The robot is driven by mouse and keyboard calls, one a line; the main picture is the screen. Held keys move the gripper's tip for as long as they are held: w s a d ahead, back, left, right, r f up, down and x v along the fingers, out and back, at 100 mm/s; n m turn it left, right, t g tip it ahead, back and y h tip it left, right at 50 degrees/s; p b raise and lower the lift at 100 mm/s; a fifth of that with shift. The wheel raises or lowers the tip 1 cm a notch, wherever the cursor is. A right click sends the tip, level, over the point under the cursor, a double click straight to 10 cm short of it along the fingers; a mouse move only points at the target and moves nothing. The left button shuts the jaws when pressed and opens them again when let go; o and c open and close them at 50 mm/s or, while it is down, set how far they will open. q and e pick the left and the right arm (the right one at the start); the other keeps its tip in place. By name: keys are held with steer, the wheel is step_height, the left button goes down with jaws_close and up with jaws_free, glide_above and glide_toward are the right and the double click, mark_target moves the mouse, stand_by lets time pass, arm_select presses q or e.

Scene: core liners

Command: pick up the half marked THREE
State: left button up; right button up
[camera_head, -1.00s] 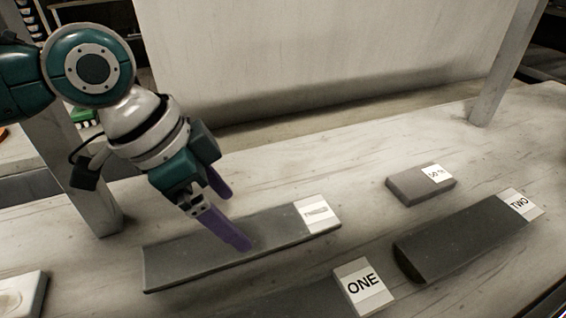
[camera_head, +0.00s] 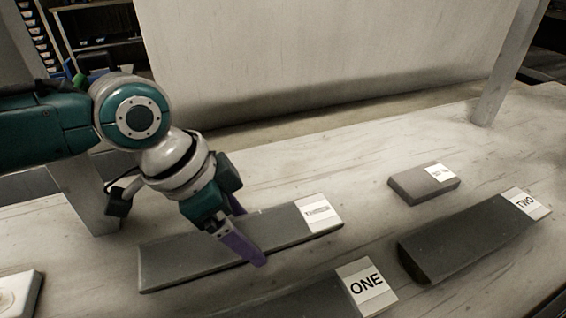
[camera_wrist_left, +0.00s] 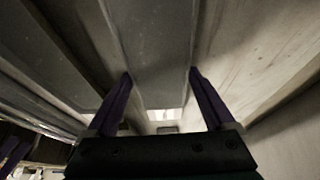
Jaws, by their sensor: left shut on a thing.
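The long dark grey half (camera_head: 185,258) lies on the pale table. Its white label (camera_head: 319,212) at the right end is too blurred to read. My left gripper (camera_head: 252,237) comes down over its middle, one purple finger on each long side, and is shut on it. In the left wrist view the half (camera_wrist_left: 155,45) runs between the two fingers (camera_wrist_left: 160,74), its label small beyond them. The half looks to be resting on the table. A purple shape in the wrist view's lower left corner may be part of my right gripper; its jaws cannot be made out.
A dark half labelled ONE (camera_head: 366,284) lies in front, cut off by the bottom edge. A half labelled TWO (camera_head: 465,240) lies at the right. A small grey block (camera_head: 422,185) with a blurred label lies behind. A pale block (camera_head: 18,292) is at the left edge.

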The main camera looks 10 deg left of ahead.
arm_select(q)
jaws_close()
steer(key=shift+r, duration=0.1)
stand_by(0.4)
